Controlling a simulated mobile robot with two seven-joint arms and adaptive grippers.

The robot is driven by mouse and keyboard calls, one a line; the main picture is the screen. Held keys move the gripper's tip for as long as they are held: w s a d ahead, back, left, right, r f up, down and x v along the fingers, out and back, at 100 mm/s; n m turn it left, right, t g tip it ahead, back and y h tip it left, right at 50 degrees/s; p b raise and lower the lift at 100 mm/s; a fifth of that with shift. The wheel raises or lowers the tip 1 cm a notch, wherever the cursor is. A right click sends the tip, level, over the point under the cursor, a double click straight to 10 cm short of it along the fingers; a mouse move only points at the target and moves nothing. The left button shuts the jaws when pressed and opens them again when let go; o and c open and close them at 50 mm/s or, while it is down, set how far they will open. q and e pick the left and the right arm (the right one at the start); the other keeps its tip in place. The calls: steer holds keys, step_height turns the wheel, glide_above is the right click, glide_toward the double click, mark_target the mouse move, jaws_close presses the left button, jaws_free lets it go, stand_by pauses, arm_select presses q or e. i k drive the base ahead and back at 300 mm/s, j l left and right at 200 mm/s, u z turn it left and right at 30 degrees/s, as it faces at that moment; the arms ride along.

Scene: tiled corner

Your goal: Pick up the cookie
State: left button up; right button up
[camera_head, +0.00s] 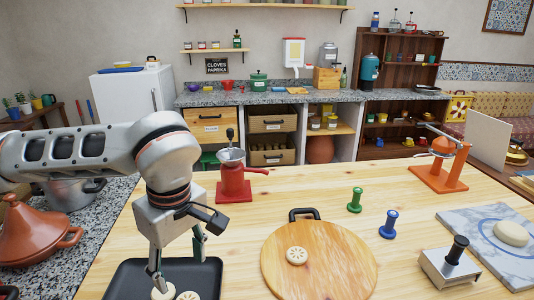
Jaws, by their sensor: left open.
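Pale round cookies show in the head view. One cookie (297,256), with a patterned top, lies on the round wooden board (335,264). Another cookie (188,296) and a further pale cookie (163,293) lie in the black tray (125,281) at the bottom edge, partly cut off by the frame. My left gripper (178,273) points down over this tray with its fingers apart. One fingertip is right at the cookie on the left; I cannot tell whether it touches. My right gripper is not in view.
A red grinder (234,183) stands behind my left gripper. A green stamp (354,200), a blue stamp (388,226) and a metal press (450,266) stand right of the board. A marble slab (480,229) with dough is at far right. A terracotta tagine (34,235) is at left.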

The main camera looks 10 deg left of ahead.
mark_target(297, 256)
steer(key=k, duration=1)
